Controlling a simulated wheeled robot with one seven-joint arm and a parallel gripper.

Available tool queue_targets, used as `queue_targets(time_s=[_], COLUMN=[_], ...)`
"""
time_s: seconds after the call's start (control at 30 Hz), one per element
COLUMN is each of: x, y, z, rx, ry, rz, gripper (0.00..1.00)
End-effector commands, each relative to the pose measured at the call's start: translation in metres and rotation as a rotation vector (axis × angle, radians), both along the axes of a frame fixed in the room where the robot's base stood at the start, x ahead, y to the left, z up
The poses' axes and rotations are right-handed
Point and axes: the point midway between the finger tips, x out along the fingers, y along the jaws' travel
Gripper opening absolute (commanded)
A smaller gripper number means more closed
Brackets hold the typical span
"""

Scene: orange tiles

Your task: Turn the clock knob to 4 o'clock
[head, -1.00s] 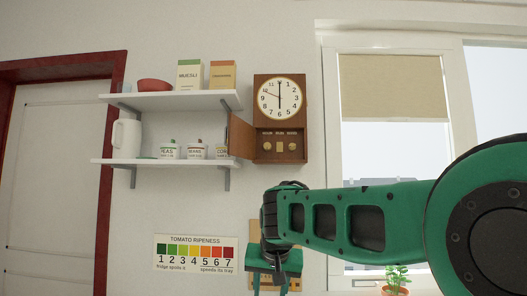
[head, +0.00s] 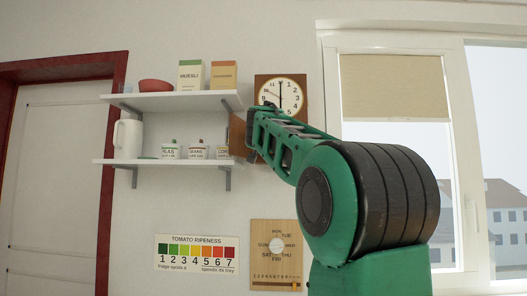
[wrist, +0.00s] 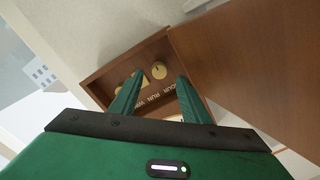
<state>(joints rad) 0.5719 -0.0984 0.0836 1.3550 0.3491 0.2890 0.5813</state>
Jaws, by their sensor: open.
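The wall clock (head: 281,93) hangs right of the shelves in the head view, its white face partly covered by my arm. In the wrist view its open wooden lower compartment (wrist: 100,75) shows tilted, with a round brass knob (wrist: 159,70) and another brass part (wrist: 137,78) partly behind a finger. Lettering there includes "HOUR" and "RUN". The compartment's wooden door (wrist: 255,60) stands open on the right. My gripper (wrist: 153,92) is open, its two green fingers pointing toward the compartment, the round knob showing between and beyond the fingertips. I see no contact.
Two white shelves (head: 160,162) with a jug, cans and boxes are left of the clock. The open door (head: 237,140) stands beside my arm. A window (head: 395,150) is at the right. A day board (head: 277,272) and a tomato chart (head: 197,253) hang below.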

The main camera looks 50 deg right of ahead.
Motion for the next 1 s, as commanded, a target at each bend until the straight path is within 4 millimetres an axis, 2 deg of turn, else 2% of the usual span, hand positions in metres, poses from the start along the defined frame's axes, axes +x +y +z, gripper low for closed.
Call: queue_targets(time_s=[0.2,0.33,0.5,0.8,0.83,0.9,1.0], x=[0.025,0.035,0.041,0.042,0.041,0.041,0.042], y=[-0.028,-0.038,-0.045,-0.045,-0.045,-0.045,-0.045], z=[-0.001,-0.001,-0.001,-0.001,-0.001,-0.001,-0.001], rx=[0.002,0.0,0.001,0.0,0.0,0.0,0.0], ry=[0.002,0.002,0.002,0.002,0.002,0.002,0.002], rz=[-0.002,0.0,-0.001,0.0,0.0,0.0,0.0], gripper=[0.43,0.43,0.43,0.43,0.38,0.21,0.01])
